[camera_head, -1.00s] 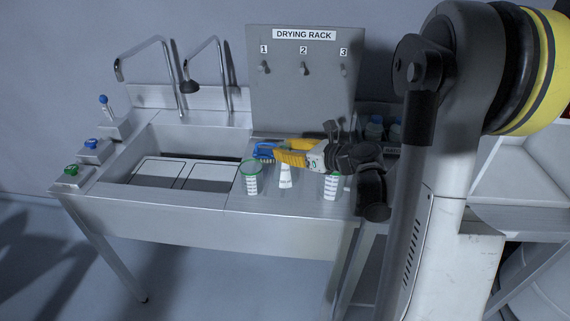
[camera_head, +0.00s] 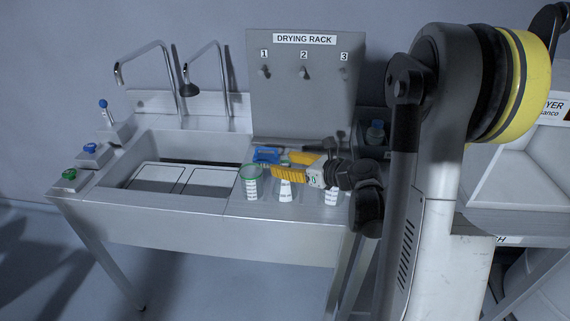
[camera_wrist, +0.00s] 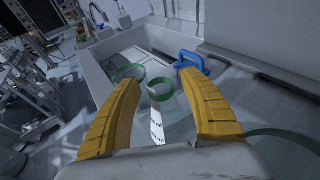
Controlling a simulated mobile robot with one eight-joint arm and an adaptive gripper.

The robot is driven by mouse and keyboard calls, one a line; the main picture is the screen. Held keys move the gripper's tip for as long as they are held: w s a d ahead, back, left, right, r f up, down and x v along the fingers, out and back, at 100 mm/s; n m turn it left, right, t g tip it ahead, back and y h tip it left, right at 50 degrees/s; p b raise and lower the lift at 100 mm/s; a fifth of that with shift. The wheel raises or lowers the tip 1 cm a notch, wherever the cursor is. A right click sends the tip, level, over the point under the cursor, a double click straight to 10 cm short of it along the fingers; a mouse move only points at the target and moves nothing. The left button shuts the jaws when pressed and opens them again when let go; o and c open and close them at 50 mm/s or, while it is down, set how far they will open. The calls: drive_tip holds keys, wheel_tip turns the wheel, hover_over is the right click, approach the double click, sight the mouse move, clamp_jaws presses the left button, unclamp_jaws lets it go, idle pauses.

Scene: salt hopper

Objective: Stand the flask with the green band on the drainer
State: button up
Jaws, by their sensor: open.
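Three clear flasks with white scale marks stand in a row on the steel bench: a left one (camera_head: 251,188) with a green band at its top, a middle one (camera_head: 286,192) and a right one (camera_head: 331,197). The wrist view shows green bands on the left (camera_wrist: 128,73), middle (camera_wrist: 160,89) and right (camera_wrist: 285,136) flasks. My gripper (camera_head: 278,162) is open and empty, with its yellow fingers at the top of the middle flask, which lies between them in the wrist view. Fingers hide its top in the head view. I cannot tell which surface is the drainer.
A sink (camera_head: 190,150) with pale inset panels (camera_head: 158,177) and taps lies left of the flasks. A drying rack board (camera_head: 304,95) with numbered pegs stands behind. A blue-handled item (camera_head: 267,154) lies just behind the flasks.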

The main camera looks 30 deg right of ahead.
drive_tip(key=shift+r, duration=0.25)
drive_tip(key=p+v, duration=0.3)
drive_tip(key=v, duration=0.9)
drive_tip(key=s+a+n+g+h, duration=0.25)
drive_tip(key=a+n+g, duration=0.25)
drive_tip(key=a+n, duration=0.8)
drive_tip(key=s+a+r+n+h, duration=0.1)
drive_tip(key=s+a+n, duration=0.1)
drive_tip(key=s+n, duration=0.3)
drive_tip(key=s+a+r+n+g+h, duration=0.1)
drive_tip(key=s+n, duration=0.4)
drive_tip(key=n, duration=0.8)
drive_tip(key=shift+s+a+r+n+h, duration=0.3)
drive_tip(key=shift+a+r+h, duration=0.45)
drive_tip(key=shift+a, duration=0.4)
